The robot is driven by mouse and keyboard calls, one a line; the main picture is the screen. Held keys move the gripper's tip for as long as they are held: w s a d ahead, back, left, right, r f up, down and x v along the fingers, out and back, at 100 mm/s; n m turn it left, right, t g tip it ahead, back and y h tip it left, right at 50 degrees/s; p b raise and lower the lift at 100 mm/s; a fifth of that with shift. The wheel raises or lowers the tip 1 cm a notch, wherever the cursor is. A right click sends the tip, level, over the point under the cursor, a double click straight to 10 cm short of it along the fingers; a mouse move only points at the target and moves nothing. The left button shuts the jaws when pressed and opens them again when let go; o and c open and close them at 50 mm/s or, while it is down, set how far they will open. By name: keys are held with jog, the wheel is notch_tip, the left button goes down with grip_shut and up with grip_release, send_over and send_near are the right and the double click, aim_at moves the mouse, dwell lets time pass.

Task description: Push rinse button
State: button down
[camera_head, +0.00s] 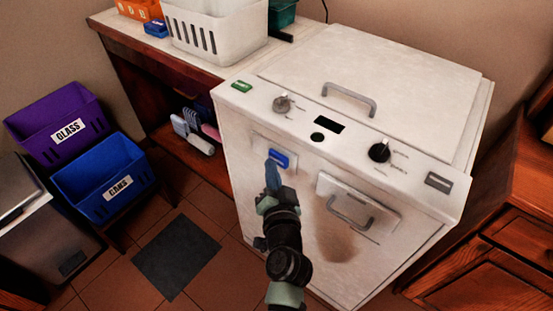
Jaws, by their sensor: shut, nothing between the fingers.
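A white top-loading washing machine (240,130) stands at the centre right. Its sloped panel carries a green button (242,86), a grey knob (283,103), a dark round button (317,138), a black display (329,122), a black knob (380,151) and a grey rectangular button (438,182). A blue button (280,159) sits on a plate on the front face. I cannot read which one is marked rinse. My gripper (272,168) is shut and empty, its tip just left of and below the blue button. I cannot tell whether they touch.
A hinged lid handle (350,98) is on top and a handled flap (350,208) is on the front. A wooden table (130,30) with baskets stands at the left. Purple (58,120) and blue (104,178) bins stand on the left. Wooden cabinets (490,260) flank the right.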

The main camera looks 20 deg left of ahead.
jog(key=shift+s, duration=0.1)
jog(key=s, duration=0.1)
jog(key=s+a+p, duration=0.1)
jog(key=s, duration=0.1)
jog(key=s+a, duration=0.1)
jog(key=s, duration=0.1)
jog(key=shift+s+p, duration=0.25)
jog(key=shift+p, duration=0.1)
dwell(0.5)
